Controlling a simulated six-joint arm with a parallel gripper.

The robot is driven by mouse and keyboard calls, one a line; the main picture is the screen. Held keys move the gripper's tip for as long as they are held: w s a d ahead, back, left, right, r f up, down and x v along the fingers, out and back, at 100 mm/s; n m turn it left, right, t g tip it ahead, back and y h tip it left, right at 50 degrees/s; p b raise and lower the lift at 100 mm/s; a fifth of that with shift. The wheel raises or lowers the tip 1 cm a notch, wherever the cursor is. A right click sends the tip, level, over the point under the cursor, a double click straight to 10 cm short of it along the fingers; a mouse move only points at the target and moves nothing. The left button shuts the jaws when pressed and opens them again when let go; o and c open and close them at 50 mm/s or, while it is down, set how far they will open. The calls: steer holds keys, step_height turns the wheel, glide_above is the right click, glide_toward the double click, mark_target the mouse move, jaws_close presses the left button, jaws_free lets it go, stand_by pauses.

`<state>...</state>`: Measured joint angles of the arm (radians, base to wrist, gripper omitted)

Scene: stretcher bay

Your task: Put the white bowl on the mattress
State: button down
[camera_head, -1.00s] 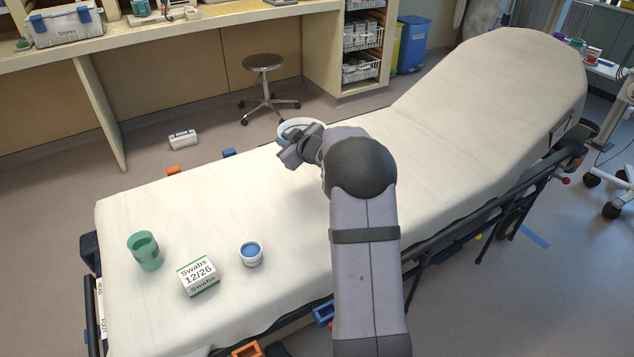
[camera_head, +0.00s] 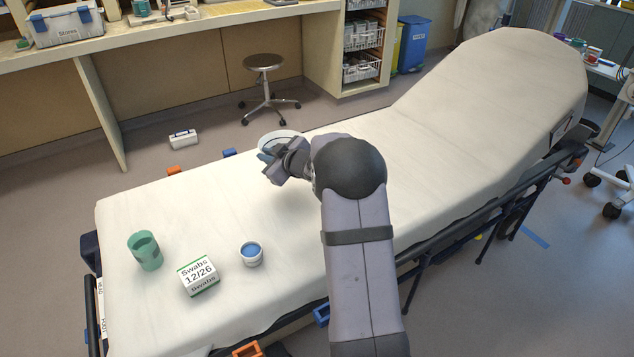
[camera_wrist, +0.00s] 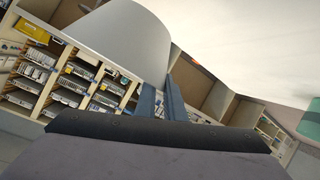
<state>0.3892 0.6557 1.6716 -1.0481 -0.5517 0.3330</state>
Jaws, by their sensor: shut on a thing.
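The white bowl (camera_head: 279,137) shows at the far edge of the mattress (camera_head: 230,200), partly hidden behind my gripper (camera_head: 268,156). My gripper is shut on the bowl's rim. In the wrist view the bowl (camera_wrist: 125,38) fills the upper middle as a large pale grey wall, and the blue fingers (camera_wrist: 162,100) meet its right edge. I cannot tell whether the bowl touches the mattress or is held above it.
A stool (camera_head: 264,64) stands beyond the bed.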

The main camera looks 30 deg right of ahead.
steer(key=shift+f, duration=0.1)
step_height(320, 180, down, 6)
steer(key=b, duration=0.1)
steer(key=shift+f, duration=0.1)
steer(key=shift+f+b, duration=0.45)
steer(key=shift+f, duration=1.3)
steer(key=shift+f, duration=0.25)
steer(key=c, duration=1.8)
jaws_free()
steer(key=shift+c, duration=0.2)
steer(key=shift+r, duration=0.1)
